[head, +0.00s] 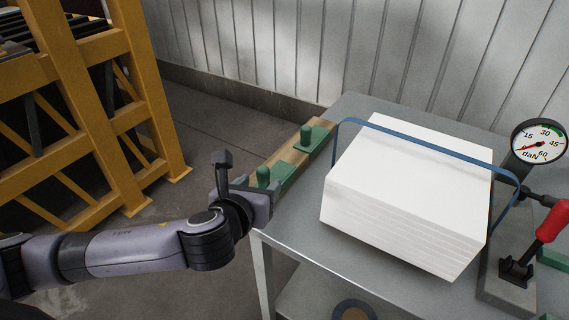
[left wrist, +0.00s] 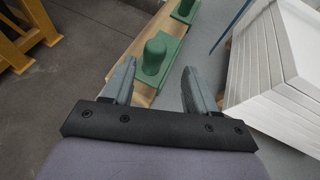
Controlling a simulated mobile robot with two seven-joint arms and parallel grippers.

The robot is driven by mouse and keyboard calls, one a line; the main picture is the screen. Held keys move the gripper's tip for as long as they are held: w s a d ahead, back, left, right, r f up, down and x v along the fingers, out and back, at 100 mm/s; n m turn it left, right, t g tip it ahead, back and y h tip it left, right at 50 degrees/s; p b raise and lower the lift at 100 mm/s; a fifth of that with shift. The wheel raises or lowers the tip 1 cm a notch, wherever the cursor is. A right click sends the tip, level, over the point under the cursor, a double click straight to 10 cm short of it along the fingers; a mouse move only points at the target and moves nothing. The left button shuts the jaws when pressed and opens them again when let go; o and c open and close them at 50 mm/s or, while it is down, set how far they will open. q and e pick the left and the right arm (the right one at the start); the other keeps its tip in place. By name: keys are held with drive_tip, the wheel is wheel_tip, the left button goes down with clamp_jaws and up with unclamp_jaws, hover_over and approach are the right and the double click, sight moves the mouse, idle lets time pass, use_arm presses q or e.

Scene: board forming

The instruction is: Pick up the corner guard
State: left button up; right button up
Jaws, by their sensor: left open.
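A green corner guard with a rounded knob (head: 263,177) sits on a wooden strip at the left edge of the table. A second green guard (head: 306,136) sits farther along the same strip. My left gripper (head: 257,188) is at the near guard and partly hides it. In the left wrist view the open fingers (left wrist: 158,70) stand on either side of the near guard's knob (left wrist: 155,54), with gaps visible on both sides. The second guard (left wrist: 184,10) shows beyond it. My right gripper is not in view.
A stack of white boards (head: 400,200) with a blue strap (head: 430,146) around it stands on the grey table (head: 300,235). A dial gauge (head: 538,142) and red-handled tool (head: 550,222) are at the right. A yellow rack (head: 75,95) stands on the left.

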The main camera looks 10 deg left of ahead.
sight(266, 171)
use_arm(q)
drive_tip(key=shift+w+a+r, duration=0.1)
drive_tip(key=shift+w+r, duration=0.05)
drive_tip(key=shift+w, duration=0.4)
drive_tip(key=shift+x, duration=0.8)
drive_tip(key=shift+a+x, duration=0.15)
drive_tip(key=shift+x, duration=1.1)
drive_tip(key=shift+a+x, duration=0.2)
drive_tip(key=shift+x, duration=1.05)
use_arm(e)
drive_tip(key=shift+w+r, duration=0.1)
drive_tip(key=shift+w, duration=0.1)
use_arm(q)
clamp_jaws()
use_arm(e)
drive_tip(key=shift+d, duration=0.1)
use_arm(q)
wheel_tip(266, 171, up, 20)
drive_tip(key=p, duration=0.1)
drive_tip(key=shift+p, duration=0.4)
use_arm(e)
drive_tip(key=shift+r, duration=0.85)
